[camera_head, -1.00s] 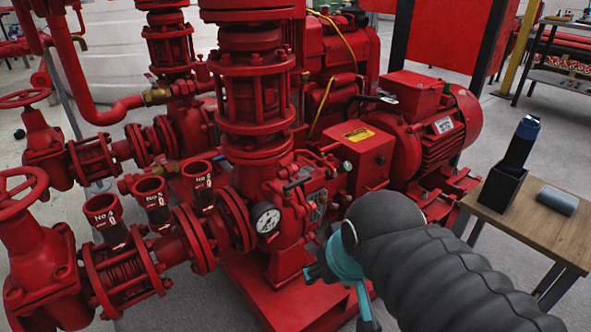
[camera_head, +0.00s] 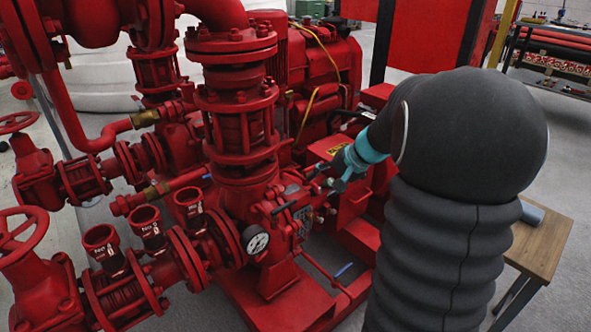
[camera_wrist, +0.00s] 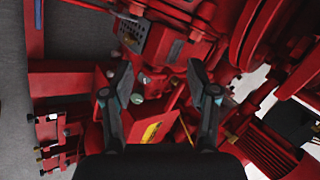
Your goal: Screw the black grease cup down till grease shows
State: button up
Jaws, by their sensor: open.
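My gripper (camera_head: 326,178) is in front of the red pump's bearing housing, beyond the pressure gauge. In the wrist view its two dark fingers (camera_wrist: 160,70) are apart, with nothing held between them. Small fittings on the red housing show past the fingers, among them a pale greenish cap (camera_wrist: 137,98). I cannot pick out the black grease cup for certain. A dark crossbar handle (camera_head: 284,207) stands on the housing left of my gripper; I cannot tell whether it is the cup. No grease is visible.
The pressure gauge (camera_head: 256,241) sits left of my gripper. Red pipes and a flanged column (camera_head: 238,125) rise close by on the left. A wooden table (camera_head: 540,245) stands at the right, partly hidden by my arm.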

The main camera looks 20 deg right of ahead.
jog(key=w+d+f+m+t+p, duration=0.1)
jog(key=w+d+f+m+p, duration=0.2)
jog(key=d, duration=0.6)
jog(key=x, duration=0.4)
jog(key=w+b+x, duration=0.1)
jog(key=x, duration=0.4)
jog(key=r+x, duration=0.1)
jog(key=x, duration=0.4)
jog(key=shift+w+d+f+b, duration=0.2)
jog(key=shift+w+b, duration=0.1)
jog(key=shift+w, duration=0.1)
jog(key=shift+c, duration=0.2)
grip_shut()
